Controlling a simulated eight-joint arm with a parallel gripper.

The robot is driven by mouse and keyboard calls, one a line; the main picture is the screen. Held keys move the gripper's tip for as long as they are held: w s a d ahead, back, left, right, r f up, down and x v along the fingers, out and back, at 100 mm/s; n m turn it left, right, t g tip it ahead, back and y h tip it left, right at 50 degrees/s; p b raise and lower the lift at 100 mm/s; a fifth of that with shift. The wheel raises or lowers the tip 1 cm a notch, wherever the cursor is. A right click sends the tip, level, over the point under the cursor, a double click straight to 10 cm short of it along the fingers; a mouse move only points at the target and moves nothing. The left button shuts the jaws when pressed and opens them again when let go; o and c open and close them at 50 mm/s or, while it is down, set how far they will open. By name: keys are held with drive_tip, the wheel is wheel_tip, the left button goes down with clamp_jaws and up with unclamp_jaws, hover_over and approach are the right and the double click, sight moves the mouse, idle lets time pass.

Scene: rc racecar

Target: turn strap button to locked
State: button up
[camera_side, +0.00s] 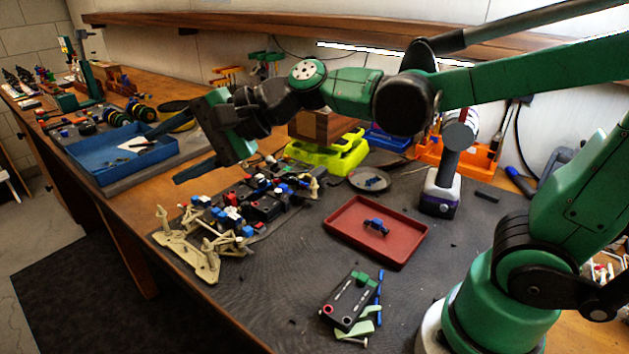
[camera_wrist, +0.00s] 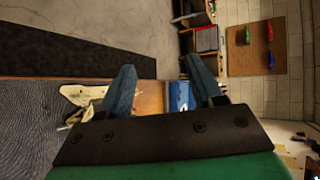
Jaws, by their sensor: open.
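The RC car chassis (camera_side: 262,207) lies on the dark mat, with beige end parts and blue, red, black and white pieces along it. I cannot make out the strap button or its position at this size. My gripper (camera_side: 165,158) is open and empty, raised above and to the left of the chassis, with its fingers pointing left, away from most of the car. In the wrist view, my gripper (camera_wrist: 160,70) has its two blue fingers spread, with nothing between them. A beige end of the chassis (camera_wrist: 85,98) shows there behind the left finger; the rest is hidden or out of frame.
A red tray (camera_side: 345,240) holding a small blue part lies right of the car. A black box (camera_side: 349,302) with green pieces sits in front. A purple-and-grey drill (camera_side: 441,190) stands behind the tray. A blue tray (camera_side: 100,176) lies left. The mat between car and black box is mostly clear.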

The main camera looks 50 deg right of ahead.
drive_tip(key=w+a+r+m+t+y, duration=0.35)
drive_tip(key=w+r+m, duration=0.2)
drive_tip(key=m, duration=0.45)
drive_tip(key=n+g+h, duration=0.9)
drive_tip(key=n+h, duration=0.2)
drive_tip(key=n, duration=1.5)
hover_over(262, 180)
drive_tip(key=s, duration=0.2)
drive_tip(key=f, duration=1.9)
drive_tip(key=shift+s+d, duration=0.2)
drive_tip(key=shift+d, duration=0.05)
drive_tip(key=shift+d+f, duration=0.2)
drive_tip(key=shift+f, duration=0.1)
drive_tip(key=shift+x, duration=2.5)
drive_tip(key=shift+a, duration=0.1)
clamp_jaws()
